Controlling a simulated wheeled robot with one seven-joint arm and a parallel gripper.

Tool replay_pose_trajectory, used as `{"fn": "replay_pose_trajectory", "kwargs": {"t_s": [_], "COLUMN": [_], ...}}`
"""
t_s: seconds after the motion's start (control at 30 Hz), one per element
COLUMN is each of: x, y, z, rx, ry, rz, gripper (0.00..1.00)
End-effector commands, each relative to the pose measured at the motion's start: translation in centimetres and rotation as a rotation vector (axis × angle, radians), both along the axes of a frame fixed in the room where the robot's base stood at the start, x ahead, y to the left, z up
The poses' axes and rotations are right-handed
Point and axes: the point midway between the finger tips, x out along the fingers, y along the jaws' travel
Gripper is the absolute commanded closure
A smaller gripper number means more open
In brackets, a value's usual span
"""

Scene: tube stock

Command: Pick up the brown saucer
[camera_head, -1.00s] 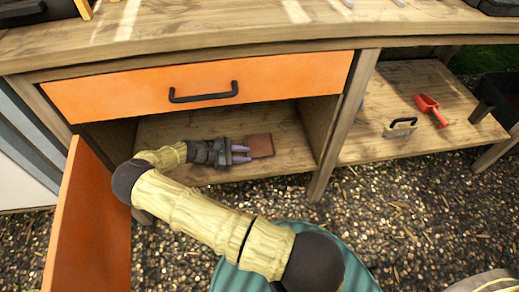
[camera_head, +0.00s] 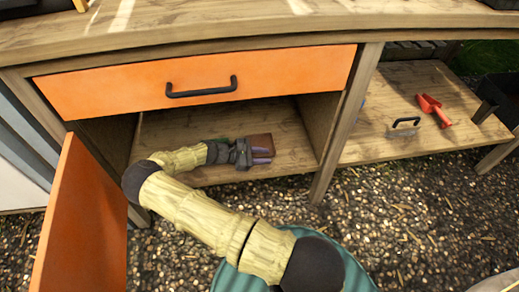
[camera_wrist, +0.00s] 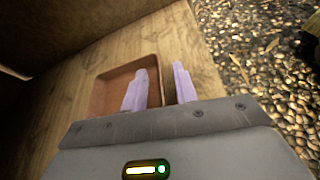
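The brown saucer (camera_head: 259,139) is a shallow square dish on the lower shelf of the open cabinet, below the orange drawer. In the wrist view the saucer (camera_wrist: 112,90) lies flat on the wood. My gripper (camera_head: 264,156) reaches into the cabinet from the left, at the saucer's near side. In the wrist view its two pale purple fingers (camera_wrist: 160,70) are apart with nothing seen between them but wood and the saucer's edge. The left finger overlaps the saucer; the right finger is outside its right rim. Whether either finger touches the saucer cannot be told.
The orange cabinet door (camera_head: 85,225) stands open at the left. The drawer (camera_head: 200,83) above is closed. A divider post (camera_head: 345,125) stands right of the saucer. A red scoop (camera_head: 434,108) and a black-handled tool (camera_head: 405,128) lie on the right shelf.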

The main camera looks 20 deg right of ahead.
Motion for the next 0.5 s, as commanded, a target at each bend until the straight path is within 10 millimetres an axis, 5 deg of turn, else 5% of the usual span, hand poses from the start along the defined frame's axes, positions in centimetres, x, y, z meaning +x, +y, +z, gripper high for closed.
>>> {"fn": "replay_pose_trajectory", "kwargs": {"t_s": [0.5], "x": [0.02], "y": [0.0], "z": [0.03], "rx": [0.001], "ry": [-0.001], "rz": [0.001], "gripper": [0.71]}}
